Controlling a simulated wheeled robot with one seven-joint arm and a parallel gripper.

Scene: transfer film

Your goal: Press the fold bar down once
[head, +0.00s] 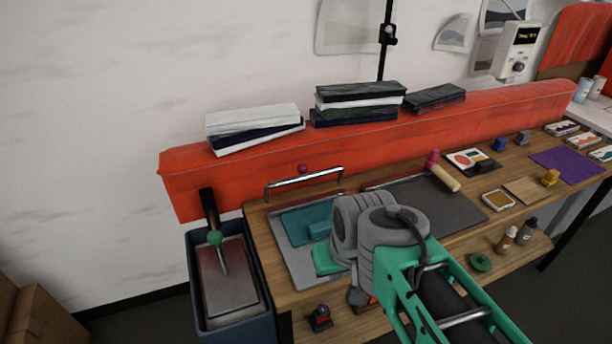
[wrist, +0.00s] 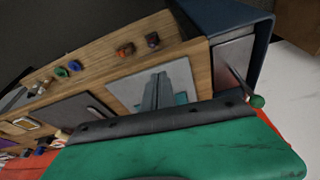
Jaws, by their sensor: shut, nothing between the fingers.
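The fold bar, which I take to be the silver bar (head: 303,179), stands raised along the back edge of a grey plate (head: 290,262) on the wooden bench, with a small dark red knob just behind it. My gripper (wrist: 158,82) is shut and empty, pointing over the grey plate in the wrist view. In the head view my arm hides much of it, in front of the bar and apart from it. I cannot make out the bar in the wrist view.
A blue bin (head: 195,300) with a green-knobbed lever (head: 215,238) stands left of the bench. A red padded rail (head: 400,136) with stacked books runs behind. A dark mat (head: 440,207) with a wooden roller (head: 446,178) lies to the right.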

